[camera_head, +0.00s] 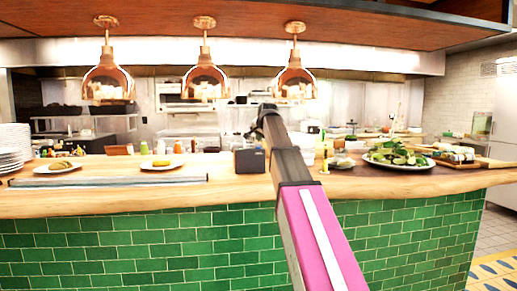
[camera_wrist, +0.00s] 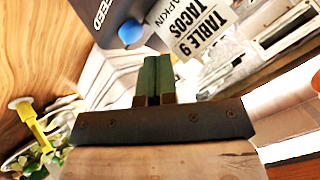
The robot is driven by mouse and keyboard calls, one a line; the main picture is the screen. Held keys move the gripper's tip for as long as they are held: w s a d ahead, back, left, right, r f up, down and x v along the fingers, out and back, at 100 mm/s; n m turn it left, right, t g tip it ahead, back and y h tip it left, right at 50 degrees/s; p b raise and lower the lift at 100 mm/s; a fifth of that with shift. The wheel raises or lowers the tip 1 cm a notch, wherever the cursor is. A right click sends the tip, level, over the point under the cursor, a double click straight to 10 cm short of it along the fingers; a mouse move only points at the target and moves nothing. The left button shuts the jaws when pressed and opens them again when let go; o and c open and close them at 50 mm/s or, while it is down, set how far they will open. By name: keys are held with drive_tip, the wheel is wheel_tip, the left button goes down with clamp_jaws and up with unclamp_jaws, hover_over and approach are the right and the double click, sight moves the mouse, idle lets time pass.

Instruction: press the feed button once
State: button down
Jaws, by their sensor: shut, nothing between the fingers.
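The dark printer box (camera_head: 249,162) stands on the wooden counter near its middle. A white printed ticket (camera_wrist: 200,30) reading TABLE 9 TACOS hangs just right of the button. My gripper's green fingers (camera_wrist: 157,62) are together and empty, pointing at the box just below and right of the button. No contact with the button shows. In the head view my arm's end is above the box; the fingers are hard to make out there.
A yellow-and-white upright item (camera_wrist: 32,120) stands left of my gripper on the counter (camera_head: 110,181). A plate of greens (camera_head: 398,157) is to the right. Plates with food (camera_head: 58,167) are to the left. Copper lamps (camera_head: 293,82) hang above.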

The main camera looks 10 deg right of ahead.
drive_tip(key=shift+r, duration=2.3)
drive_tip(key=shift+s, duration=0.1)
